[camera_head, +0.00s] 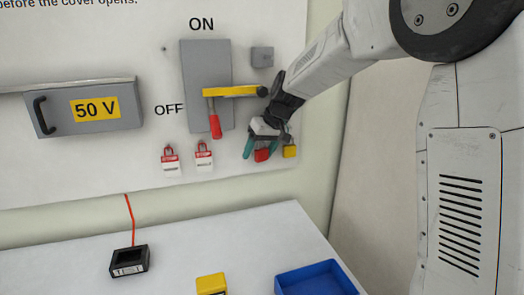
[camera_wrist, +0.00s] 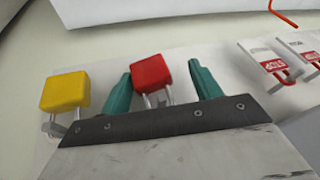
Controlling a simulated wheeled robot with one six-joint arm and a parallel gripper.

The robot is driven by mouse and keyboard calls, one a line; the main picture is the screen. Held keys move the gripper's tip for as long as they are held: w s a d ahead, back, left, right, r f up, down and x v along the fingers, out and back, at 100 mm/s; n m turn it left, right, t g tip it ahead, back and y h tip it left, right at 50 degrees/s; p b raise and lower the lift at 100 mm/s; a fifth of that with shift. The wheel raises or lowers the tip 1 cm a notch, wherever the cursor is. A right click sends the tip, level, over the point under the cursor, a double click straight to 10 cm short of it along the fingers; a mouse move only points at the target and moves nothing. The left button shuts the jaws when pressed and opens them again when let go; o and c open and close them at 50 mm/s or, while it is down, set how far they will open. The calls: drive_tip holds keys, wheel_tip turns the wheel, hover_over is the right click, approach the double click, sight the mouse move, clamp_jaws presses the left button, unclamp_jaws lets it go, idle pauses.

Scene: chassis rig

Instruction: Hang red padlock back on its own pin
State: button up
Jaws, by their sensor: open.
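The red padlock (camera_head: 262,155) is at the lower right of the white panel, body down.
Two red-and-white tagged padlocks (camera_head: 170,160) (camera_head: 204,155) hang left of the gripper. A switch with a red handle (camera_head: 215,123) and yellow bar (camera_head: 231,91) is above. Below, the table holds a black box (camera_head: 129,262), a yellow block (camera_head: 211,284) and a blue tray (camera_head: 314,267).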

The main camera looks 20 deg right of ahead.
drive_tip(key=s+d+r, duration=0.5)
drive_tip(key=s+d, duration=0.5)
drive_tip(key=s, duration=0.1)
drive_tip(key=s+a+f+m+h, duration=0.1)
drive_tip(key=s, duration=0.9)
drive_tip(key=s+a+f+g+h, duration=0.1)
drive_tip(key=s+a+f, duration=0.1)
drive_tip(key=s, duration=0.8)
drive_tip(key=s+a+f+m+g+h, duration=0.1)
drive_tip(key=s+a, duration=0.1)
drive_tip(key=s, duration=0.8)
drive_tip(key=shift+s+a+f+m, duration=0.25)
drive_tip(key=shift+s+m, duration=0.05)
